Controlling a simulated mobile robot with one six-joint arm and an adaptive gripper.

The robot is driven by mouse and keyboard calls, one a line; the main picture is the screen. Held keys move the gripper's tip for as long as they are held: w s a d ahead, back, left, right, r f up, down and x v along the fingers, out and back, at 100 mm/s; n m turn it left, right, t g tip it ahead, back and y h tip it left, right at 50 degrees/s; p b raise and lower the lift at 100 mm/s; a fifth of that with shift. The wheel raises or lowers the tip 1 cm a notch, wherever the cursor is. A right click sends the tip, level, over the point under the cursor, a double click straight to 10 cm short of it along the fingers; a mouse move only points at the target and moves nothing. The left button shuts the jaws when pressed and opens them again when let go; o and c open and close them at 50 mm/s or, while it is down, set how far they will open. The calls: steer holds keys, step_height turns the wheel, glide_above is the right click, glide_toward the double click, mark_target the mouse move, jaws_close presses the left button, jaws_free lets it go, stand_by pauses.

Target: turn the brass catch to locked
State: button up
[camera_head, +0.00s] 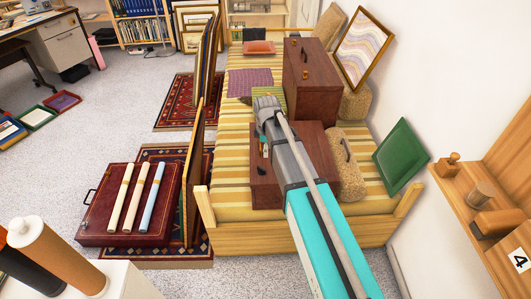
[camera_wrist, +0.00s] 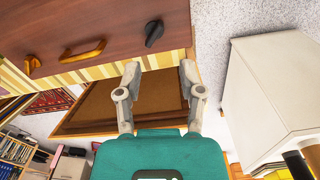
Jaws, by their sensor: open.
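A dark reddish-brown wooden case (camera_head: 262,190) lies on the striped bed, partly hidden under my arm. The wrist view shows a brown panel of a case (camera_wrist: 110,20) at top left. It carries a small coppery-brass catch (camera_wrist: 32,63) at its left, a golden handle (camera_wrist: 82,50) in the middle and a black turn catch (camera_wrist: 154,33) at its right. Their locked or unlocked marks cannot be read. My gripper (camera_wrist: 158,80) is open with nothing between its fingers, below the black catch and well right of the brass one. In the head view my gripper (camera_head: 265,103) is over the bed.
An upright brown case (camera_head: 310,80) stands behind on the bed. A tan rolled bundle (camera_head: 346,165) lies right of the lying case. A framed panel (camera_head: 194,170) leans at the bed's left side. A white cabinet (camera_wrist: 275,85) fills the right of the wrist view.

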steer(key=shift+s+d, duration=0.1)
stand_by(0.3)
steer(key=s+d+m, duration=0.6)
steer(key=s+m, duration=0.2)
steer(key=s, duration=0.1)
steer(key=s+d+m, duration=0.6)
steer(key=s+m, duration=0.2)
steer(key=s, duration=0.1)
steer(key=shift+s+d, duration=0.25)
steer(key=shift+d, duration=0.05)
